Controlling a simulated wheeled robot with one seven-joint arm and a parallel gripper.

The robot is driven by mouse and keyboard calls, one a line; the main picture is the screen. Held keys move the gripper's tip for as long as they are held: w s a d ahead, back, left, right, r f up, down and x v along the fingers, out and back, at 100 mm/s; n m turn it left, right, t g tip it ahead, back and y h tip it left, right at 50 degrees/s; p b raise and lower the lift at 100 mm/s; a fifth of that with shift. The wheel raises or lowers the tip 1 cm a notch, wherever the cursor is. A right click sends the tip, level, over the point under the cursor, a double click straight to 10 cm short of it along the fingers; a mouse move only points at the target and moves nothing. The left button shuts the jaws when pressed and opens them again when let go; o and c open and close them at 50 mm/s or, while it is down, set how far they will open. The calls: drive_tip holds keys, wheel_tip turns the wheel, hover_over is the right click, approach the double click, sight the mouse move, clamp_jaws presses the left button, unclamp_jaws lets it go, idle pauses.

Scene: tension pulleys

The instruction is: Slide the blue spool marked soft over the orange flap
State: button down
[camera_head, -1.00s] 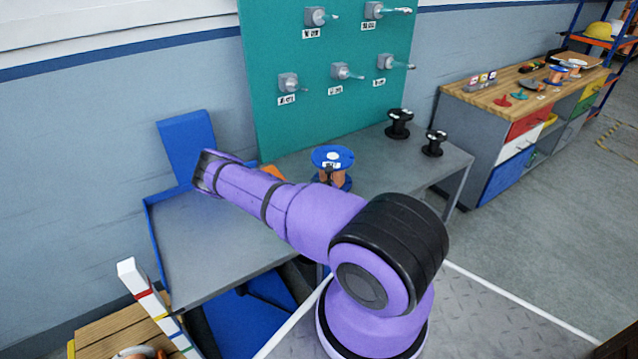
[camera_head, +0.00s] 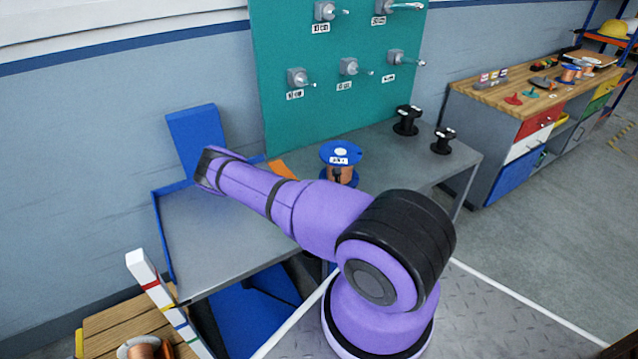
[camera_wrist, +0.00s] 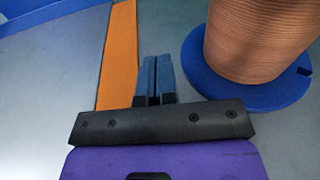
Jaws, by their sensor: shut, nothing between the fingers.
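The blue spool (camera_head: 341,154) stands upright on the grey table, its copper winding between blue flanges. A label shows on its top flange, too small to read. In the wrist view its winding (camera_wrist: 262,35) and lower blue flange (camera_wrist: 245,92) are at the right. The orange flap (camera_head: 281,169) is a flat strip on the table left of the spool, partly hidden by my arm in the head view. It also shows in the wrist view (camera_wrist: 118,55). My gripper (camera_wrist: 155,65) is shut and empty, its blue fingers between the flap and the spool, touching neither clearly.
A teal board (camera_head: 335,80) with several labelled pegs rises behind the table (camera_head: 215,245). Two black spools (camera_head: 407,121) stand toward the table's right end. A blue raised edge (camera_head: 162,235) bounds the left side, where the tabletop is clear.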

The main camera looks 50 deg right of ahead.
drive_tip(key=shift+s+d+f+v, duration=0.1)
drive_tip(key=shift+d+f+v, duration=0.1)
drive_tip(key=shift+v, duration=1.3)
drive_tip(key=shift+s+d+f+v, duration=0.1)
drive_tip(key=shift+f+v, duration=0.05)
drive_tip(key=shift+v, duration=1.35)
drive_tip(key=shift+s+d+f+v, duration=0.1)
drive_tip(key=shift+d+f+v, duration=0.1)
drive_tip(key=shift+v, duration=1.3)
drive_tip(key=shift+w+a+r, duration=0.1)
drive_tip(key=shift+w, duration=0.05)
